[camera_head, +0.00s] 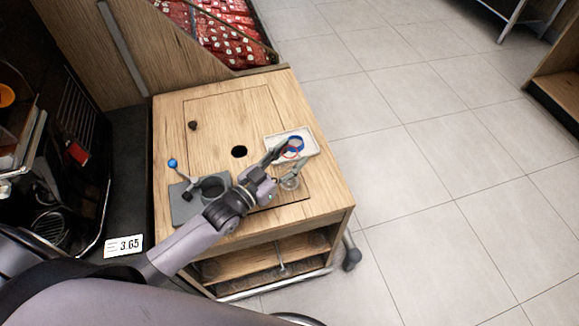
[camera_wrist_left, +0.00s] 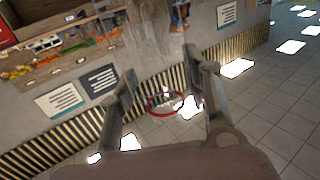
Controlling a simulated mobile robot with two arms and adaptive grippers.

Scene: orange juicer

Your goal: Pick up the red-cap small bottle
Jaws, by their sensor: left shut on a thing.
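My left gripper (camera_head: 293,155) is above the front right part of the wooden cart top. Its fingers stand apart on either side of a small clear bottle whose red cap ring (camera_head: 291,154) shows between them, and it is shut on this bottle. In the left wrist view the red ring of the red-cap small bottle (camera_wrist_left: 165,104) is between the two fingers of the gripper (camera_wrist_left: 160,72). The clear body is hard to make out. My right gripper is in neither view.
The wooden cart top (camera_head: 218,115) has a dark round hole (camera_head: 239,152). A grey holder (camera_head: 184,210) and a blue-knobbed lever (camera_head: 172,163) are at left.

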